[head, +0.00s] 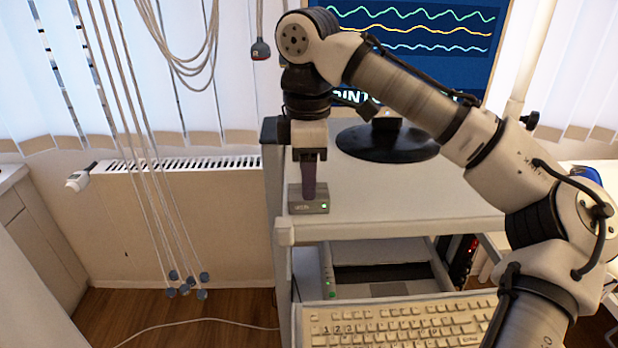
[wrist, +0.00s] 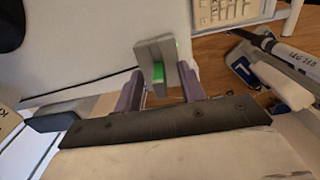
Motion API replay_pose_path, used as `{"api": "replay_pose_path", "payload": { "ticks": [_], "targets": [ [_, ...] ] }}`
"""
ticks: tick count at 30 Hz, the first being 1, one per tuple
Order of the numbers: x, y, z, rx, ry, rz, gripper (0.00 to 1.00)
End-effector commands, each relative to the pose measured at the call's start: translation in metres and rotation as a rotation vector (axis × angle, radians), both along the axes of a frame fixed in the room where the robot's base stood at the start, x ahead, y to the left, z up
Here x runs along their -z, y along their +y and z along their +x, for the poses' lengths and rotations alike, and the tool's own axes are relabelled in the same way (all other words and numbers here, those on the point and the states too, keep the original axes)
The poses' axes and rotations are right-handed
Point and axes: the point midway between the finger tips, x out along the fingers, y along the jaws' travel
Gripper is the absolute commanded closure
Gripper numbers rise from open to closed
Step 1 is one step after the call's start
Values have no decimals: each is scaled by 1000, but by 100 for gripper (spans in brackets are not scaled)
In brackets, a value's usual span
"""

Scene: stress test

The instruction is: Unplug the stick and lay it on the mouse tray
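A small grey box (head: 310,205) with a green light sits on the left end of the white cart top. My gripper (head: 309,182) points straight down over it, its purple fingers reaching close to the box. In the wrist view the grey box (wrist: 150,50) shows between the fingertips, with a bright green piece (wrist: 158,72), perhaps the stick, facing me. My gripper (wrist: 160,76) is open there, a finger on each side with gaps to the green piece. In the head view the fingers hide any stick. I cannot make out a mouse tray for certain.
A cream keyboard (head: 400,322) lies on a lower shelf in front. A monitor on a round black base (head: 388,143) stands behind my gripper. Cables with blue ends (head: 187,285) hang at the left. The cart top (head: 420,190) right of the box is clear.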

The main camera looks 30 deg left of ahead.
Motion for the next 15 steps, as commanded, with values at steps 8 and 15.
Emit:
{"api": "replay_pose_path", "payload": {
  "ticks": [8,15],
  "targets": [
    [0,0,0,0,0,0,90],
    [0,0,0,0,0,0,100]
  ]
}}
